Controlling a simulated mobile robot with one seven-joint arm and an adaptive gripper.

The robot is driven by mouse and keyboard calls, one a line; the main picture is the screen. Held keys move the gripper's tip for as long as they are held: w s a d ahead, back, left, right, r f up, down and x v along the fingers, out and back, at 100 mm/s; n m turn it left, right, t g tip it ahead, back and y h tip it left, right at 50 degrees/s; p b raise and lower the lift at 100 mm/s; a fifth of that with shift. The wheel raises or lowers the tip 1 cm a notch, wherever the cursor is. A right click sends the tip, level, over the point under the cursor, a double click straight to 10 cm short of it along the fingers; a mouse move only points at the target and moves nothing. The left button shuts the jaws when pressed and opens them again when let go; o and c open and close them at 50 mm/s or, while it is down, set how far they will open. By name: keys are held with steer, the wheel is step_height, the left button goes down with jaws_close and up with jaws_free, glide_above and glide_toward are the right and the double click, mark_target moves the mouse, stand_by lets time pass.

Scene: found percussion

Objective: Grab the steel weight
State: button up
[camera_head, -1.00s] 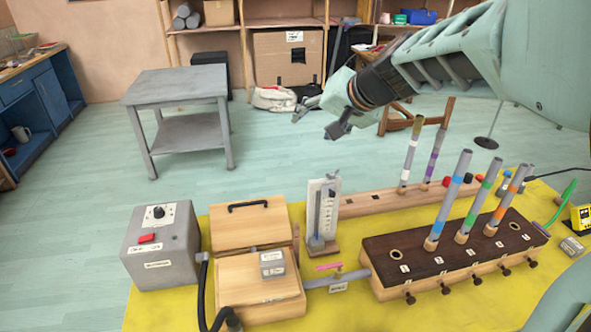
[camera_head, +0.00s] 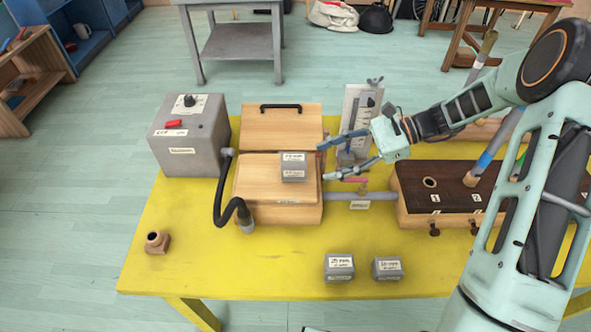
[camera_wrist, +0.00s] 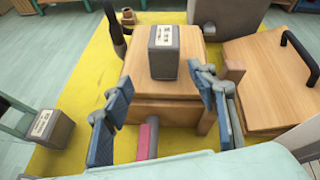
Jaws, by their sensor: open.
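A grey steel weight (camera_head: 293,168) with white labels stands on the lid of a wooden box (camera_head: 262,212). In the wrist view the weight (camera_wrist: 164,55) is ahead of my gripper, roughly between the lines of its two fingers. My gripper (camera_head: 323,161) is open and empty, with its blue-padded fingertips just right of the weight in the head view. In the wrist view my gripper (camera_wrist: 160,108) shows its fingers spread wide, and I see no contact with the weight. Two similar grey blocks, a left one (camera_head: 339,267) and a right one (camera_head: 387,268), sit on the table's front part.
A grey control box (camera_head: 189,140) with a black hose stands left of the wooden box. An upright gauge (camera_head: 361,110) stands behind my gripper. The yellow table's (camera_head: 270,275) front is mostly clear.

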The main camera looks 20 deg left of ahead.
mark_target(301, 158)
steer(key=a+m+y, duration=0.1)
steer(key=a, duration=0.1)
steer(key=s+a+m+y, duration=0.1)
steer(key=a+y, duration=0.1)
steer(key=a+m+y+b, duration=0.1)
steer(key=a+y, duration=0.1)
steer(key=a, duration=0.1)
steer(key=shift+s+a+r+m, duration=0.1)
steer(key=shift+s+r+m, duration=0.05)
steer(key=shift+s+m, duration=0.2)
stand_by(0.4)
steer(key=shift+c, duration=0.3)
jaws_close()
steer(key=shift+r, duration=0.1)
